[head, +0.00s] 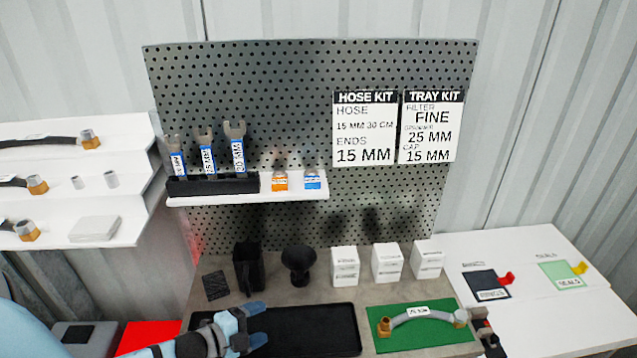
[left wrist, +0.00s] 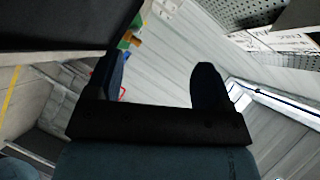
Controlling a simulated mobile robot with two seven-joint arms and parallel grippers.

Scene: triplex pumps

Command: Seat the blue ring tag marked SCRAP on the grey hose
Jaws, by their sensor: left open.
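My left gripper (head: 258,326) is open and empty over the black tray, left of the green mat and well apart from the hose. Its spread fingers also show in the left wrist view (left wrist: 156,85). My right gripper cannot be made out.
The black tray (head: 345,346) lies left of the mat. Wrenches (head: 238,150) stand in a shelf rack. A dark device (head: 487,335) borders the mat's right side.

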